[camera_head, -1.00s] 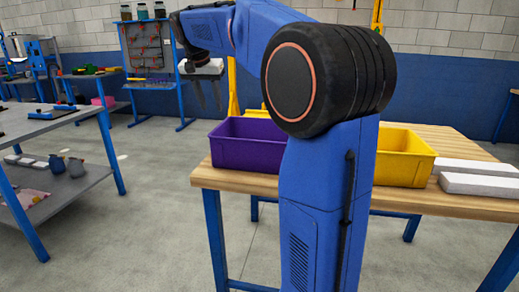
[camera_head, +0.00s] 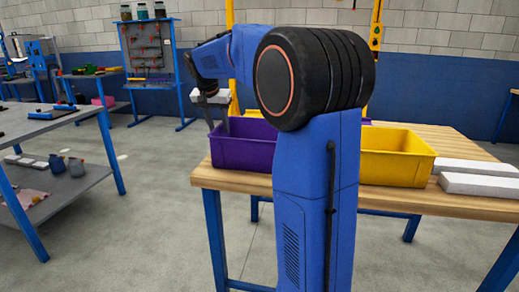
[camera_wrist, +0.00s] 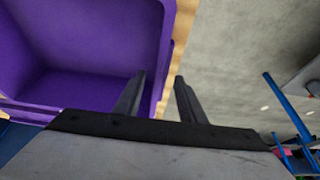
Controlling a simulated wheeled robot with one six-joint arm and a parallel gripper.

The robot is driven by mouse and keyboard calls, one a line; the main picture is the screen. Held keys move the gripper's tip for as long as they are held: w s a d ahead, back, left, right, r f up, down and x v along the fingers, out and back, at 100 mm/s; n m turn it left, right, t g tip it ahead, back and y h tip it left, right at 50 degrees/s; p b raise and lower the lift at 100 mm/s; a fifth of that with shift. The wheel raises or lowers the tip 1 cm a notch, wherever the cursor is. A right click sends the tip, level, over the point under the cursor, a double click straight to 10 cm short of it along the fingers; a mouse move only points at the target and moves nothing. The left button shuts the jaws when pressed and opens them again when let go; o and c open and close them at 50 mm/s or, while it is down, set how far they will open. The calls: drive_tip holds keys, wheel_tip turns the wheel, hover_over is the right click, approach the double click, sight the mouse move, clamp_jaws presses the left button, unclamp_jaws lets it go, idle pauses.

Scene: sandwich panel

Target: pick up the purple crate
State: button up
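The purple crate (camera_head: 240,148) stands upright on the wooden table, left of my arm, which hides its right part. In the wrist view the crate (camera_wrist: 75,85) fills the left side, and its inside looks empty where it shows. My gripper (camera_head: 219,127) points down at the crate's left end. In the wrist view my gripper (camera_wrist: 160,76) is open and holds nothing. Its left finger is over the crate's side and its right finger is outside, with the crate's wall showing between them. I cannot tell whether either finger touches the wall.
The wooden table (camera_head: 460,211) also bears a yellow crate (camera_head: 398,158) and white blocks (camera_head: 480,186) to the right. A grey shelf table (camera_head: 40,122) stands at the left. Grey floor lies open between the tables.

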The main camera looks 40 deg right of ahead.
drive_tip(key=shift+d+f, duration=0.1)
drive_tip(key=shift+f, duration=0.15)
clamp_jaws()
drive_tip(key=shift+r, duration=0.1)
idle(1.2)
